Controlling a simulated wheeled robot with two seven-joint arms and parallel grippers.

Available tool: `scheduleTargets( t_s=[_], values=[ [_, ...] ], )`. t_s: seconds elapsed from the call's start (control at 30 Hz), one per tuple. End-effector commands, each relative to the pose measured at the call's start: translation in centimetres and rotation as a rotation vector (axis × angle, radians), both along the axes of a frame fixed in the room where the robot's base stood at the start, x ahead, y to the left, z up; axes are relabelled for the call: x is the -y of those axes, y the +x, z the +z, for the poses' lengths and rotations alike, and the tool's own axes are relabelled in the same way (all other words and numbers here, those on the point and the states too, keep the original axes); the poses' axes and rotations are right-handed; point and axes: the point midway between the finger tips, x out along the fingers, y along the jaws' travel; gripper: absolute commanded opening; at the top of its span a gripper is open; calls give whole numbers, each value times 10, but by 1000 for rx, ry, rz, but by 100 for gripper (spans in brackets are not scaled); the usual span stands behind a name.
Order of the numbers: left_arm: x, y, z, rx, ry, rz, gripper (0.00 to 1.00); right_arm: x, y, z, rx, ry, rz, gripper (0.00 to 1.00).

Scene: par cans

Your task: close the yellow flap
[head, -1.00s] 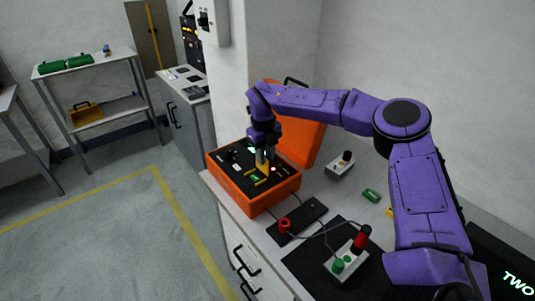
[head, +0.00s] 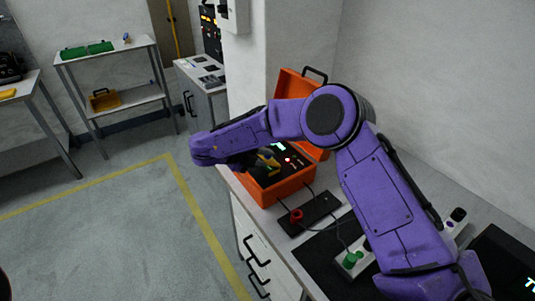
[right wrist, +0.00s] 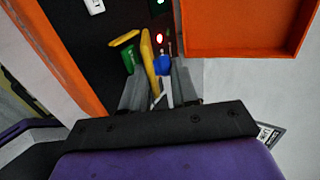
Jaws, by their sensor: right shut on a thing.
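The yellow flap (head: 268,160) is on the black panel of the open orange case on the counter. In the right wrist view the yellow flap (right wrist: 148,58) stands up as a long strip between the fingers. My right gripper (head: 258,158) reaches into the case from the left side and is mostly hidden by its own wrist. In its wrist view the right gripper (right wrist: 160,85) is shut on the yellow flap. A green piece (right wrist: 128,58) lies just left of the flap, and a blue round part (right wrist: 163,65) is just right of it. My left gripper is not in view.
The orange case (head: 285,187) has its lid raised at the back. A red light (right wrist: 159,38) glows on its panel. A black strip with a red knob (head: 296,216) and a box with a green button (head: 351,260) stand in front. Open floor lies to the left.

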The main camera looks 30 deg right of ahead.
Motion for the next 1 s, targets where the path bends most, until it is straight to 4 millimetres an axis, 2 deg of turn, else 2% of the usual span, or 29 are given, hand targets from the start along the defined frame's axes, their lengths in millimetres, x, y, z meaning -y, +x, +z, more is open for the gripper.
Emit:
scheduleTargets(
  t_s=[0.5,0.73,1.0],
  values=[
    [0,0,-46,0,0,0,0,-17,0,-31,38,-434,2,0],
    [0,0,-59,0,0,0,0,-19,-1,-37,45,-542,1,0],
    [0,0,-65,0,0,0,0,-20,-1,-39,49,-594,-1,0]
  ],
)
